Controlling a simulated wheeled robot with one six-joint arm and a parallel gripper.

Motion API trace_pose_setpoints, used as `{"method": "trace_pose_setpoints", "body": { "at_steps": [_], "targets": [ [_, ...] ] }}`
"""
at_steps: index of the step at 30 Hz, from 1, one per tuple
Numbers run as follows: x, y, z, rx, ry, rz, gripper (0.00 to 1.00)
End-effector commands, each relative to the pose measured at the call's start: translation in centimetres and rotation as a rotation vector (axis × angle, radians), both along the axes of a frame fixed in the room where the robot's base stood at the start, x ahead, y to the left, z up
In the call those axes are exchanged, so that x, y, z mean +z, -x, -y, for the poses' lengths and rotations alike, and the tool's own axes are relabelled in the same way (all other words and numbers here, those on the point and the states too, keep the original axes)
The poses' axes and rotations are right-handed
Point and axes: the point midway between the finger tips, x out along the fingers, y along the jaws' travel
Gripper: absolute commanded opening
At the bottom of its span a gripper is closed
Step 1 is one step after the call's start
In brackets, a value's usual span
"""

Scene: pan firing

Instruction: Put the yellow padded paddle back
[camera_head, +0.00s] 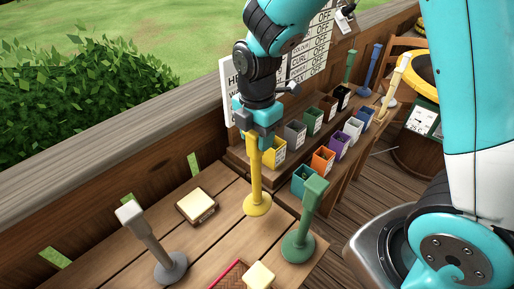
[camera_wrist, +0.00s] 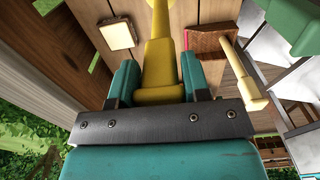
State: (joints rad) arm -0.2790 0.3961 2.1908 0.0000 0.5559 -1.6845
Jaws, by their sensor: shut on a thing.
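The yellow padded paddle (camera_head: 256,180) is upright, with its round disc at the bottom over the wooden table. I cannot tell whether the disc touches the table. My gripper (camera_head: 257,130) is shut on its upper end. In the wrist view the yellow shaft (camera_wrist: 158,55) runs away from between my two fingers (camera_wrist: 158,82), and most of the disc is cut off by the top edge. A grey paddle (camera_head: 150,240) stands upright to the left, and a green paddle (camera_head: 307,215) stands upright to the right.
A cream block on a small board (camera_head: 196,206) lies left of the yellow paddle. A red-brown mat (camera_head: 229,275) and a cream block (camera_head: 259,275) are at the front. Several coloured bins (camera_head: 322,160) line the shelf behind. More paddles, including a blue one (camera_head: 369,70), stand at the back.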

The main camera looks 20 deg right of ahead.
Motion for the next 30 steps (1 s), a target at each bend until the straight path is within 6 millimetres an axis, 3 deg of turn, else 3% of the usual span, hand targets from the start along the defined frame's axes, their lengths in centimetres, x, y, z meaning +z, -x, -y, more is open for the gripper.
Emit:
{"method": "trace_pose_setpoints", "body": {
  "at_steps": [12,23,24,27,30],
  "targets": [
    [-4.4,0.0,0.0,0.000,0.000,-0.001,0.00],
    [-5.0,-0.1,0.0,0.000,-0.001,0.002,0.00],
    [-5.1,0.0,0.0,0.000,-0.001,0.002,0.45],
    [-5.0,0.0,0.0,0.000,0.000,0.001,0.68],
    [-5.0,0.0,0.0,0.000,0.000,0.001,0.69]
  ]
}}
